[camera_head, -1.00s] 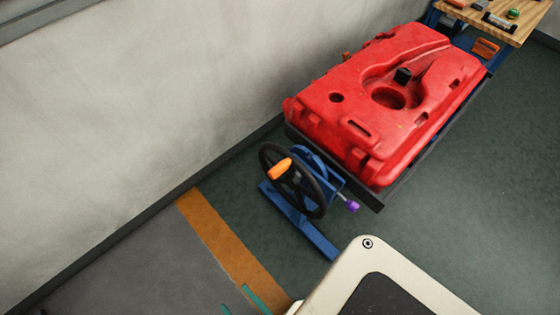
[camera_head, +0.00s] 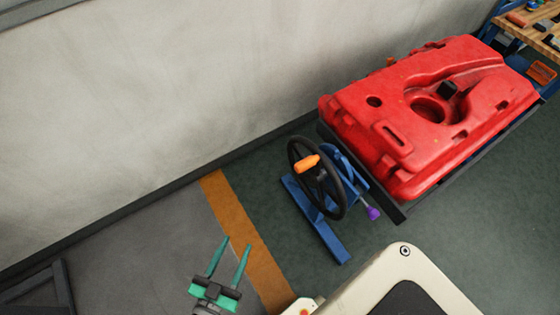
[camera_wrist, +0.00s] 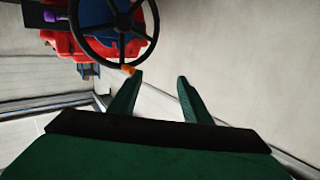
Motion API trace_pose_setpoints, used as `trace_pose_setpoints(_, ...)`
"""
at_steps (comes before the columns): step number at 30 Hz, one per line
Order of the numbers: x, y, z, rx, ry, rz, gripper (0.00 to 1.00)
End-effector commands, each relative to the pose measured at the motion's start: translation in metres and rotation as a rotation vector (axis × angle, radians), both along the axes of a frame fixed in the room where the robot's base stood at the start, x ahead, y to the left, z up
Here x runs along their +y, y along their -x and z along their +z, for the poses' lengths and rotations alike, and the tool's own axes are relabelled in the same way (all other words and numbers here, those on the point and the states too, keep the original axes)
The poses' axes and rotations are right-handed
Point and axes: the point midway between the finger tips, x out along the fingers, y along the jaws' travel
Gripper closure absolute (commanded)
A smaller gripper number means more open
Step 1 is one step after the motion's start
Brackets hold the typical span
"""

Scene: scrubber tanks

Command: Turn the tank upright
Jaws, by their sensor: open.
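A large red tank (camera_head: 400,150) lies on a dark cradle (camera_head: 404,209) at the upper right in the head view. A black handwheel (camera_head: 293,155) with an orange handle (camera_head: 307,164) stands at the near end of the cradle, on a blue stand (camera_head: 318,226). A purple knob (camera_head: 373,213) sits beside the wheel. My green gripper (camera_head: 231,252) is open and empty, left of and apart from the wheel. In the wrist view the wheel (camera_wrist: 75,35) and its orange handle (camera_wrist: 128,70) show beyond my open fingers (camera_wrist: 158,84), with part of the red tank (camera_wrist: 62,44) behind.
A pale wall (camera_head: 150,110) runs along the left behind the wheel and tank. A wooden workbench (camera_head: 530,35) with small items stands at the far upper right. An orange floor stripe (camera_head: 240,232) crosses the floor between my gripper and the stand. The floor right of the tank is clear.

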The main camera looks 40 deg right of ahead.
Motion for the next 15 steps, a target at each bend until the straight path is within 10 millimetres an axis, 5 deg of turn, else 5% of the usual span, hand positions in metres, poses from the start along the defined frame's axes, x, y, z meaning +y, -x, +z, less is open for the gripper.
trace_pose_setpoints(8, -0.060, -0.047, 0.010, -0.014, 0.041, -0.260, 0.56)
trace_pose_setpoints(15, -0.134, -0.072, 0.025, -0.011, 0.089, -0.480, 0.56)
